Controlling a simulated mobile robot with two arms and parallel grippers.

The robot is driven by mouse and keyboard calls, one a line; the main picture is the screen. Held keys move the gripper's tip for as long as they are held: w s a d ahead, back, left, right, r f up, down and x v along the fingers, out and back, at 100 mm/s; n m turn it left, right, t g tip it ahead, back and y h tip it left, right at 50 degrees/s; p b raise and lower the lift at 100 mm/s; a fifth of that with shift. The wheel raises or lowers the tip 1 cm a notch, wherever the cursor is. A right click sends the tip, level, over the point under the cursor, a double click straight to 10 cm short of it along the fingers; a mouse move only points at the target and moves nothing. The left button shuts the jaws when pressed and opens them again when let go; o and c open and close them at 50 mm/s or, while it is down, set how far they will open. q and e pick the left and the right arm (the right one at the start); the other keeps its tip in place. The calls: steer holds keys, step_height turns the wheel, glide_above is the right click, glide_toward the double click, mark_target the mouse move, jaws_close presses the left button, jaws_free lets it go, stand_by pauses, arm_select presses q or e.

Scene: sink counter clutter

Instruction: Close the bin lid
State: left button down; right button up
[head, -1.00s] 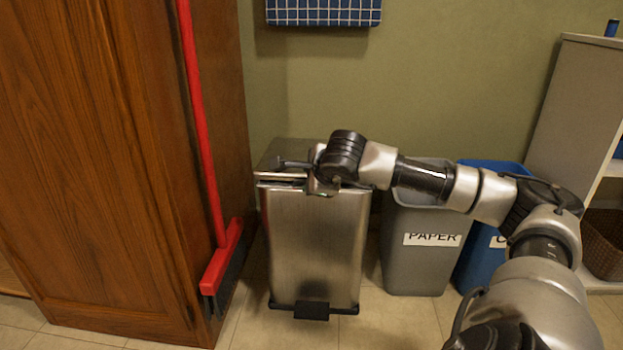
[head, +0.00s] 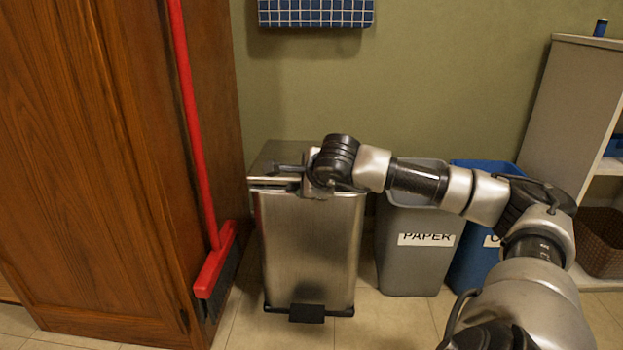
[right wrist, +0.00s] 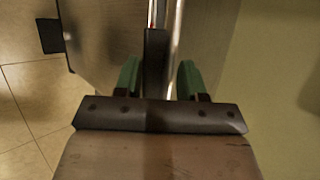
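The brushed-steel bin (head: 310,240) stands on the floor, with a black pedal (head: 307,313) at its base. Its lid (head: 275,155) lies about level on top, with at most a thin dark line between lid and body at the front left. My right gripper (head: 290,168) is over the lid's front edge, pointing left, and my wrist hides part of the lid. In the right wrist view the green-padded fingers (right wrist: 158,78) are apart, with a dark strip and the bin's bright edge between them. I cannot tell whether they touch the lid. My left gripper is not in view.
A wooden cabinet (head: 110,170) and a red broom (head: 215,270) stand left of the bin. A grey paper bin (head: 405,270) and a blue bin (head: 475,265) stand to the right, partly behind my arm. A shelf (head: 570,110) is at far right.

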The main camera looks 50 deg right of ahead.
steer(key=p+v, duration=0.3)
steer(key=v, duration=0.7)
steer(key=shift+s+r, duration=0.15)
steer(key=shift+s, duration=0.05)
steer(key=shift+a, duration=0.1)
